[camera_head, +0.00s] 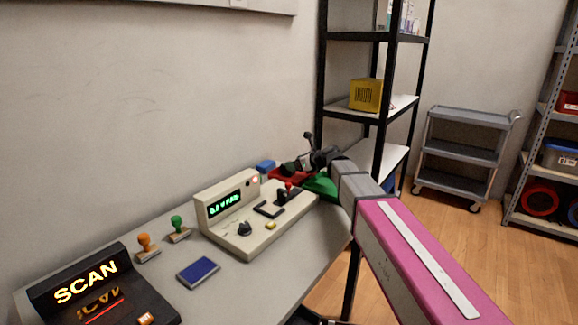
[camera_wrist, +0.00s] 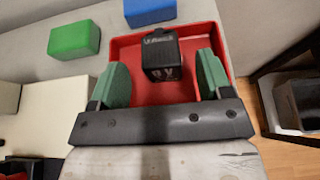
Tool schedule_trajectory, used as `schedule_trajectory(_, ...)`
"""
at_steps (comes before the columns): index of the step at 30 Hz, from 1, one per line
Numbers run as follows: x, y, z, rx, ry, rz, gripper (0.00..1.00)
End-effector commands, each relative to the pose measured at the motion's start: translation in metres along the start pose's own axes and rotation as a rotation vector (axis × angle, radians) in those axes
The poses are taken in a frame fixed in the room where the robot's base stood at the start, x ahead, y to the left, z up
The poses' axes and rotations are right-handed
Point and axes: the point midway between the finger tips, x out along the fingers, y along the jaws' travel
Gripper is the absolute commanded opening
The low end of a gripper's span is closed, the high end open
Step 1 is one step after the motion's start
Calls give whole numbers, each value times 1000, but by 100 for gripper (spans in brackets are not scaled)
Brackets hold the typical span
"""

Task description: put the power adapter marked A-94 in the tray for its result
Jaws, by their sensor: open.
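A black power adapter (camera_wrist: 161,58) with small white print, too small to read surely, shows in the wrist view within the outline of a red tray (camera_wrist: 122,44). I cannot tell whether it touches the tray floor. My gripper (camera_wrist: 163,62) is open, with one green finger on each side of the adapter and a gap on both sides. In the head view my gripper (camera_head: 302,165) is over the red tray (camera_head: 284,176) at the table's far end. The adapter cannot be made out there.
A beige tester (camera_head: 228,220) with a green display and lit red lamp stands beside the tray. A green item (camera_head: 321,186) is partly hidden by my arm. A black scanner (camera_head: 95,290) stands front left.

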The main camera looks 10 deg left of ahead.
Motion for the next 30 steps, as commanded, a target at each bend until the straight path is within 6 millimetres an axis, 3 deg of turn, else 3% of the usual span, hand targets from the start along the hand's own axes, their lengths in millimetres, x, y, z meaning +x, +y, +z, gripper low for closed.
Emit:
schedule_trajectory(1, -14, 2, -1, 0, 0, -2, 72)
schedule_trajectory(6, -44, 2, -1, 0, 0, -1, 72)
schedule_trajectory(12, -66, 1, 0, 0, 0, -1, 72)
schedule_trajectory(30, -71, 0, 0, 0, 0, 1, 72)
